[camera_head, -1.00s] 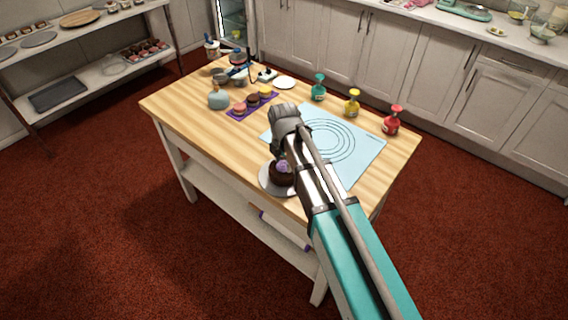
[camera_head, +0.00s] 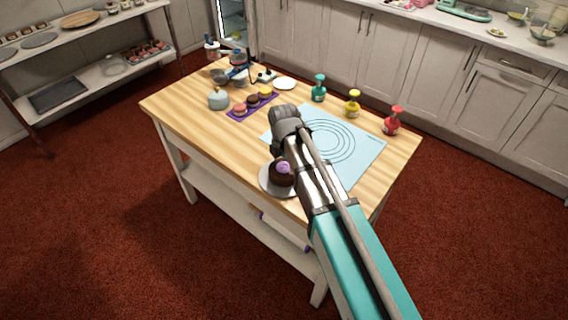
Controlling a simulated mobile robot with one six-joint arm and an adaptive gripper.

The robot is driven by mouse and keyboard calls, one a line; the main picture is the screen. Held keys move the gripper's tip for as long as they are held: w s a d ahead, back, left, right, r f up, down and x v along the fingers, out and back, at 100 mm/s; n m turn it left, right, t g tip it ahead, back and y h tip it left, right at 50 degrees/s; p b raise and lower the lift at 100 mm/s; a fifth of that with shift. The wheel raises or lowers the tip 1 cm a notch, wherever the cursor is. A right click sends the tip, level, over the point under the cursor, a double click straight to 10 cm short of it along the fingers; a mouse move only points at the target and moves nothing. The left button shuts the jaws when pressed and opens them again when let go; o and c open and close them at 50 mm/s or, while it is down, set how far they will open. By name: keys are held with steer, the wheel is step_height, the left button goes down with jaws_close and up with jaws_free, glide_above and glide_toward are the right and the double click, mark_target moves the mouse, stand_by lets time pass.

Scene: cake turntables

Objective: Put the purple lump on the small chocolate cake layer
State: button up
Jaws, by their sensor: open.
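The small chocolate cake layer (camera_head: 281,177) is dark brown and sits on a pale round turntable (camera_head: 267,186) at the table's front edge. The purple lump (camera_head: 284,167) rests on top of the cake. My gripper (camera_head: 278,146) is open, just behind and above the cake as seen here, over the edge of the blue mat. It is apart from the lump. Its fingertips are mostly hidden by its own dark body, and my arm passes close to the right of the cake.
A blue mat (camera_head: 362,143) with printed rings lies at the table's right. Green (camera_head: 319,90), yellow (camera_head: 352,105) and red (camera_head: 392,122) bottles stand behind it. The table's front left is clear.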

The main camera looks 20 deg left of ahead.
mark_target(284, 166)
steer(key=shift+r, duration=0.2)
step_height(284, 166, up, 12)
steer(key=p, duration=1.2)
stand_by(0.8)
steer(key=s+d+m, duration=0.3)
steer(key=d+m, duration=1.1)
steer(key=d, duration=0.4)
steer(key=s+d+m, duration=0.2)
steer(key=d+m, duration=1.3)
steer(key=d, duration=0.3)
steer(key=shift+s+d, duration=0.4)
